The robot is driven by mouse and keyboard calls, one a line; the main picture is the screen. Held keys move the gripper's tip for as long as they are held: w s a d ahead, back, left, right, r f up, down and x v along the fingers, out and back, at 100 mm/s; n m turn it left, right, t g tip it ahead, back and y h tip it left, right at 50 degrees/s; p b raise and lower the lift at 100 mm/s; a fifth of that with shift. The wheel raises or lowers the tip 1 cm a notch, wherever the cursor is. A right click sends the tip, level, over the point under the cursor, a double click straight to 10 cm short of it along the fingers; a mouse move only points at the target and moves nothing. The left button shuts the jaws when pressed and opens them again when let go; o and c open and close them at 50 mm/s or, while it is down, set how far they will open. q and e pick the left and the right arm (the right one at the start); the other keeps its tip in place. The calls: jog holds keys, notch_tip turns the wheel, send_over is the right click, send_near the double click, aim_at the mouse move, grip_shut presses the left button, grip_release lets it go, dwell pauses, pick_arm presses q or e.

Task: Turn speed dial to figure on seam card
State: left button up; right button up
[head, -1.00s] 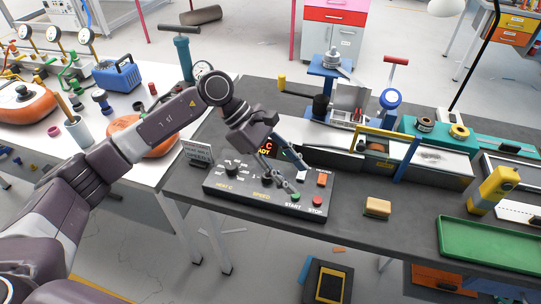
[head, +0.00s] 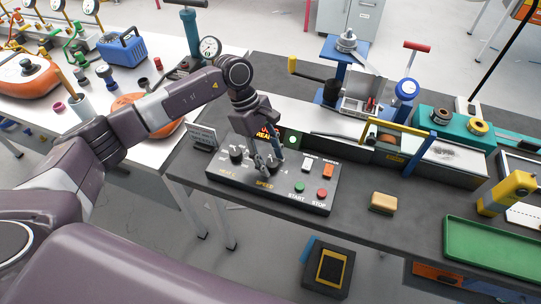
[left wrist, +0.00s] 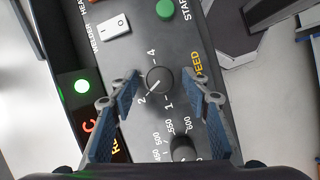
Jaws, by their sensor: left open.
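The control panel (head: 245,182) lies on the dark bench, with "HEAT C" and "SPEED" labels. In the left wrist view the speed dial (left wrist: 160,80) is a round black knob with the figures 1, 2 and 4 readable around it. Its white mark seems to point toward the 2. My left gripper (head: 270,167) is open over the panel, and in the left wrist view its fingers (left wrist: 165,92) stand on either side of the dial, contact unclear. A small printed card (head: 202,136) stands behind the panel's left end, its text too small to read. My right gripper is out of view.
The heat dial (head: 236,156) sits left of the speed dial; it shows close by in the wrist view (left wrist: 182,147). A white rocker switch (head: 309,163) and green start (head: 299,186) and red stop (head: 322,193) buttons lie to the right.

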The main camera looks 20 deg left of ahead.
pick_arm(q)
jog(key=c, duration=1.1)
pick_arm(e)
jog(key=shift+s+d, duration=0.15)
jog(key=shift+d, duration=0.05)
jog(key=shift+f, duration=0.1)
